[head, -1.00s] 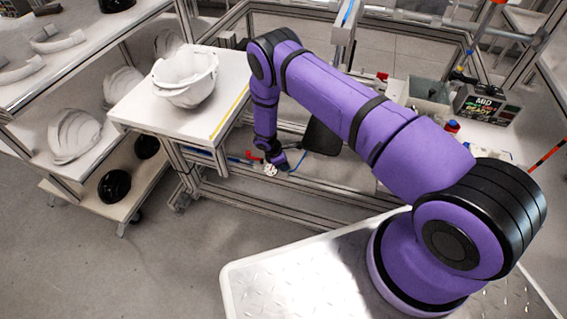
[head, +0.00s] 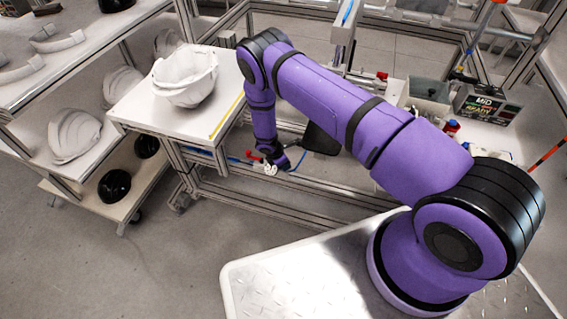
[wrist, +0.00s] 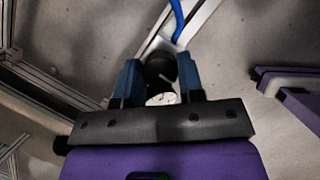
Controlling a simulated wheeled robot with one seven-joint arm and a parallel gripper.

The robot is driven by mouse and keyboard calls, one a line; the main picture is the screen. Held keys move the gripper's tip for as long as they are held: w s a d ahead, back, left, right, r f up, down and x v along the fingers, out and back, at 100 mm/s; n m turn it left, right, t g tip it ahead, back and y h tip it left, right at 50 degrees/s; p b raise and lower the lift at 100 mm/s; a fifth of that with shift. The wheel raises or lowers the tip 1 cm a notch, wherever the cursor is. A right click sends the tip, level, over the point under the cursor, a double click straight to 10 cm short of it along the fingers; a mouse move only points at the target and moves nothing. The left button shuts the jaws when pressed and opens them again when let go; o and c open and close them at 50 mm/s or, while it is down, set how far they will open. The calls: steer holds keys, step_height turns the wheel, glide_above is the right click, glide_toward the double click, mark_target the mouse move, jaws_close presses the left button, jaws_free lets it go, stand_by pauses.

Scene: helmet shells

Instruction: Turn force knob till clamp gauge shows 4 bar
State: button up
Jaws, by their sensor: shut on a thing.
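The force knob (wrist: 160,66) is a round black knob in the wrist view, with a small pale line on its right side. My gripper (wrist: 160,72) has its two blue fingers shut on the knob, one on each side. The white clamp gauge face (wrist: 161,98) shows partly just below the knob, cut off by the gripper body. The gauge (head: 270,169) is a small white disc at my gripper (head: 272,163) in the head view. Its needle and reading are too small to tell. The knob is hidden by my gripper in the head view.
A red handle (head: 254,155) and blue hose are close to the gripper on the aluminium frame. A white helmet shell (head: 185,78) sits on the white table (head: 150,118) above. A shelf with shells stands at left. Open floor lies in front.

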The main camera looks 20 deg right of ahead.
steer(key=o, duration=0.6)
steer(key=v, duration=1)
steer(key=shift+s+a+r, duration=0.1)
steer(key=shift+a+r, duration=0.05)
steer(key=shift+r, duration=0.15)
